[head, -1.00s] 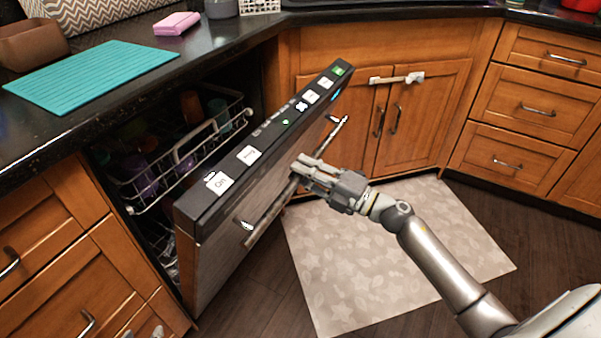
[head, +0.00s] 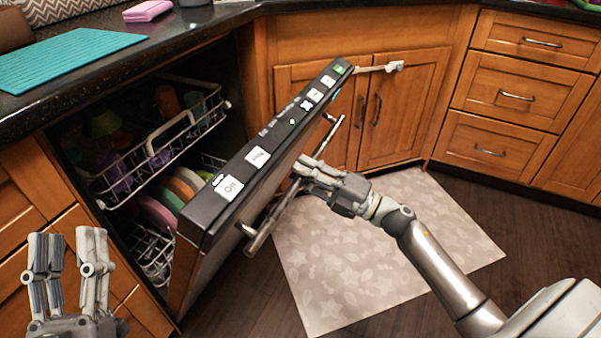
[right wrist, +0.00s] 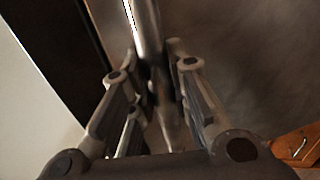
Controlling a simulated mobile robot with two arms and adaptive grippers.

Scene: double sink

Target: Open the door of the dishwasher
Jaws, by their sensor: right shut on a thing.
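The dishwasher door (head: 207,262) is tilted partly open, its dark control strip (head: 270,140) facing up. A metal bar handle (head: 268,226) runs along its front. My right gripper (head: 300,170) is shut on the handle near its middle; the bar also shows between the fingers in the right wrist view (right wrist: 146,35). My left gripper (head: 68,245) is at the lower left of the head view, raised and empty, its fingers apart, left of the door. Inside the dishwasher, an upper rack (head: 150,150) holds cups and a lower rack (head: 150,262) holds plates.
A dark counter (head: 90,95) with a teal mat (head: 65,55) and a pink sponge (head: 148,10) lies above the dishwasher. Wooden cabinets (head: 400,110) stand behind and to the right. A light patterned rug (head: 330,260) covers the floor before them.

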